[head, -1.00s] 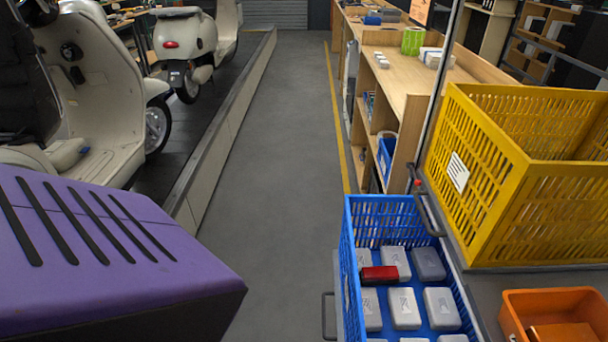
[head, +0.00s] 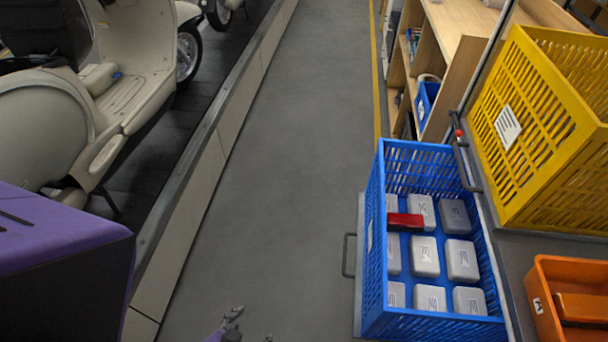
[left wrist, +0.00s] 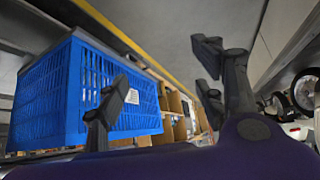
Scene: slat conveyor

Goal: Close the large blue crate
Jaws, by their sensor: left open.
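The large blue crate (head: 375,300) stands at the lower right in the head view, open at the top. Several pale grey boxes (head: 424,257) lie inside it in rows, and a red object (head: 405,222) lies on top of them. I see no lid on it. My left gripper (head: 248,332) shows only at the bottom edge, left of the crate and apart from it. In the left wrist view its fingers (left wrist: 165,75) are spread with nothing between them, and the crate's side (left wrist: 70,100) shows beyond at the left. My right gripper is out of view.
A yellow crate (head: 530,125) and an orange bin (head: 550,285) stand right of the blue crate. A metal handle (head: 348,255) sticks out on its left. The grey floor aisle (head: 290,130) is free. Cream scooters (head: 110,90) stand on the left behind a low edge.

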